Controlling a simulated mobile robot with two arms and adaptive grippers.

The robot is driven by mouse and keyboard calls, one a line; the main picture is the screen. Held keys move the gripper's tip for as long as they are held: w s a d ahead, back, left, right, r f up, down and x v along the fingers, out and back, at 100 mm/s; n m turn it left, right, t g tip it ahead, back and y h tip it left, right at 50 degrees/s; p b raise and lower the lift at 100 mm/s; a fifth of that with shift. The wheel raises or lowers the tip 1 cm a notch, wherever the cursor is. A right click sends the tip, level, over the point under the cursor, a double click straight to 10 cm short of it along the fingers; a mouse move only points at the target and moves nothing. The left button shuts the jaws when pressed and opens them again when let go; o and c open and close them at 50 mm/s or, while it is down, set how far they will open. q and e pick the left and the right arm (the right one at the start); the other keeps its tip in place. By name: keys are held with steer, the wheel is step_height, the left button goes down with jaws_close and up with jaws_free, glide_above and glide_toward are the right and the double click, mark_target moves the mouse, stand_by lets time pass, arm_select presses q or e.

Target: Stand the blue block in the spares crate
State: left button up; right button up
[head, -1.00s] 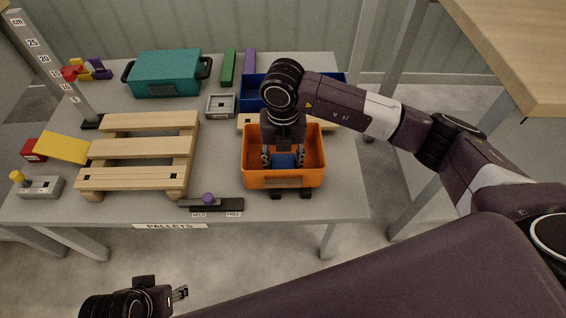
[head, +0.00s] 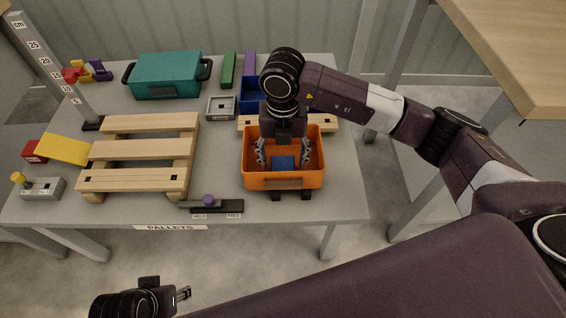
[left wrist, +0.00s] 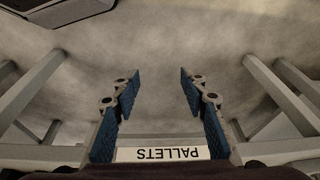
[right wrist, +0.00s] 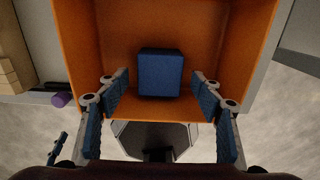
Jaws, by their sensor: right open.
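The blue block (head: 283,163) stands inside the orange crate (head: 284,181) at the table's front right. In the right wrist view the block (right wrist: 160,73) is inside the crate, apart from its walls as far as I can see. My right gripper (head: 283,154) is open over the crate, with a finger on each side of the block and gaps between. Its fingers (right wrist: 160,88) also show wide apart in the right wrist view. My left gripper (head: 184,294) is away from the table, in front of its edge. The left wrist view shows it (left wrist: 158,85) open and empty.
A wooden pallet (head: 140,151) fills the table's left middle. A purple-knobbed slider (head: 209,202) lies left of the crate. A blue bin (head: 250,95) and a wooden slat (head: 325,123) are behind it. A teal crate (head: 167,75) stands at the back left.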

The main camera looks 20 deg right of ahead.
mark_target(283, 165)
arm_select(q)
steer(key=x, duration=0.2)
steer(key=s+p+x, duration=0.1)
steer(key=x, duration=0.2)
steer(key=shift+f, duration=0.15)
arm_select(e)
step_height(283, 165, up, 9)
steer(key=shift+r, duration=0.15)
arm_select(q)
steer(key=shift+s, duration=0.15)
